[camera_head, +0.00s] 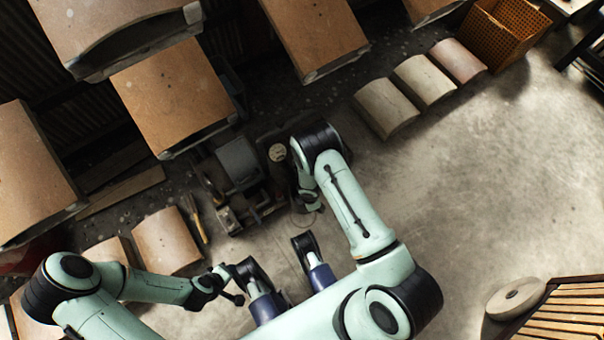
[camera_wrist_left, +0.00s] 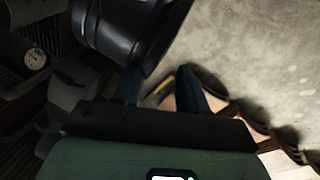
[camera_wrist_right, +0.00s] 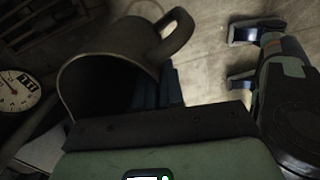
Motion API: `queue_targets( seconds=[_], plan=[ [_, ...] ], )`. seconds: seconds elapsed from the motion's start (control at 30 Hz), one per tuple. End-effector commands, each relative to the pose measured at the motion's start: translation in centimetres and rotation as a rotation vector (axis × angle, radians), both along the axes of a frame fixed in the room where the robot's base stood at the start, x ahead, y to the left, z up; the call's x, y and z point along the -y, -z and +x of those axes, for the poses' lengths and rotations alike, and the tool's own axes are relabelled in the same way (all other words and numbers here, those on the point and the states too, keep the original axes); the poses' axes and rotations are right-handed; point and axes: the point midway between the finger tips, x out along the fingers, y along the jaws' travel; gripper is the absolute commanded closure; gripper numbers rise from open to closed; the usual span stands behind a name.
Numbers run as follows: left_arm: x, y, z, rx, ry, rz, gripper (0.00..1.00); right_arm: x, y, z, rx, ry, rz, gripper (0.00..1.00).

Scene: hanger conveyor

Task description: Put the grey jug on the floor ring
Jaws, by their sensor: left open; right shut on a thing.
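The grey jug (camera_wrist_right: 118,42) shows in the right wrist view with its dark mouth towards the camera and its handle at the upper right. My right gripper (camera_wrist_right: 164,85) is shut on it. In the head view my right gripper (camera_head: 311,200) is below the black wrist joint, and the arm largely hides the jug. My left gripper (camera_head: 238,285) is open and empty, low over the floor; its fingers also show in the left wrist view (camera_wrist_left: 160,88). A faint thin curved line (camera_head: 298,222) lies on the floor near my right gripper; I cannot tell whether it is the floor ring.
A scale with a round dial (camera_head: 277,152) stands just left of my right wrist. Dark machinery (camera_head: 240,165) is beside it. A pale disc with a hole (camera_head: 515,298) is by a slatted wooden crate (camera_head: 570,312). Tan panels fill the upper left. Open concrete lies at right.

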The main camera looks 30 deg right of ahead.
Motion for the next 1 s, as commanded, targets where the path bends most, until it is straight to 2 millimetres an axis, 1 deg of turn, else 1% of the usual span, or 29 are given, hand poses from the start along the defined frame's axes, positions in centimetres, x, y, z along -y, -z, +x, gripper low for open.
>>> queue_targets(
  seconds=[0.13, 0.33, 0.37, 0.4, 0.43, 0.53, 0.63, 0.87, 1.0],
  plan=[
    [-0.8, 1.4, 1.6, 0.039, -0.016, 0.019, 0.57, 0.0, 3.6, -0.2, -0.004, -0.002, 0.000, 1.00],
    [-2.3, 3.4, 4.4, 0.112, -0.047, 0.057, 0.57, 0.0, 9.2, -0.2, -0.004, -0.001, 0.000, 1.00],
    [-2.4, 4.0, 3.9, 0.093, -0.047, 0.058, 0.57, 0.0, 10.0, -0.1, -0.004, -0.001, 0.000, 1.00],
    [-2.5, 4.9, 2.7, 0.055, -0.046, 0.054, 0.57, 0.0, 11.0, -0.1, -0.003, 0.000, 0.000, 1.00],
    [-2.5, 5.4, 1.9, 0.032, -0.046, 0.054, 0.57, 0.0, 11.7, -0.1, -0.004, 0.000, 0.000, 1.00],
    [-2.7, 6.8, 0.4, -0.022, -0.047, 0.050, 0.57, 0.0, 13.7, -0.1, -0.003, 0.000, 0.001, 1.00],
    [-2.9, 7.6, -0.8, -0.060, -0.049, 0.050, 0.57, 0.0, 14.8, 0.0, -0.002, 0.001, 0.001, 1.00],
    [-3.1, 8.4, -1.9, -0.100, -0.051, 0.048, 0.57, 0.0, 16.3, 0.0, -0.001, 0.001, 0.000, 1.00],
    [-3.3, 9.8, -3.8, -0.161, -0.055, 0.046, 0.57, 0.1, 18.4, -0.1, -0.002, 0.001, 0.000, 1.00]
  ],
)
